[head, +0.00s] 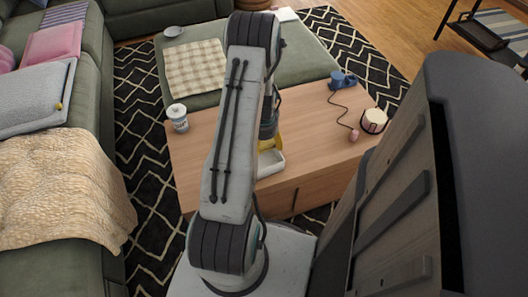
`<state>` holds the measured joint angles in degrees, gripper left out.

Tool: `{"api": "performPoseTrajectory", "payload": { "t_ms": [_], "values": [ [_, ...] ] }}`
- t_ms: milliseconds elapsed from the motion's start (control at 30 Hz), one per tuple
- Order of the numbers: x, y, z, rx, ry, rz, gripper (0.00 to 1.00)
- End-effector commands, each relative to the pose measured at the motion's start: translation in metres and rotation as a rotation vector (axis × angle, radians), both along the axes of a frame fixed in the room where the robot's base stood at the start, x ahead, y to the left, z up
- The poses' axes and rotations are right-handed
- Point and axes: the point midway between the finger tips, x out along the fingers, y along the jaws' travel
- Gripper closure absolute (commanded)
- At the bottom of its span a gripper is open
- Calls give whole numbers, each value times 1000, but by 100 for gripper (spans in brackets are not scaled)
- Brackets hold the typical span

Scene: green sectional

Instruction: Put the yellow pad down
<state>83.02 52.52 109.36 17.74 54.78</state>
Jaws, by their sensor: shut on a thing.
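My gripper (268,128) points down over the wooden table and is partly hidden behind my arm. It is shut on the yellow pad (275,142), of which only a small strip shows at the arm's right side. The pad is just above or at the back of a small white tray (272,165) on the table (318,135). I cannot tell whether the pad touches the tray or table.
A lidded white jar (178,118) stands left on the table. A blue corded object (343,80) and a cream-topped cup (374,121) are at the right. A checked cloth (197,67) lies on the green surface behind. The green sofa (88,270) is left.

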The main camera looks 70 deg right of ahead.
Motion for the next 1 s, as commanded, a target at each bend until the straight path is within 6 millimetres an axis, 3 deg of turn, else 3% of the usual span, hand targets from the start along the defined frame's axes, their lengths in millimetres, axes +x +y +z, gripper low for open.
{"api": "performPoseTrajectory", "payload": {
  "t_ms": [333, 967, 1000],
  "values": [
    [0, 0, -36, 1, 0, 0, 47],
    [0, 0, -47, 0, 0, 1, 47],
    [0, 0, -46, 0, 0, 1, 18]
  ]
}}
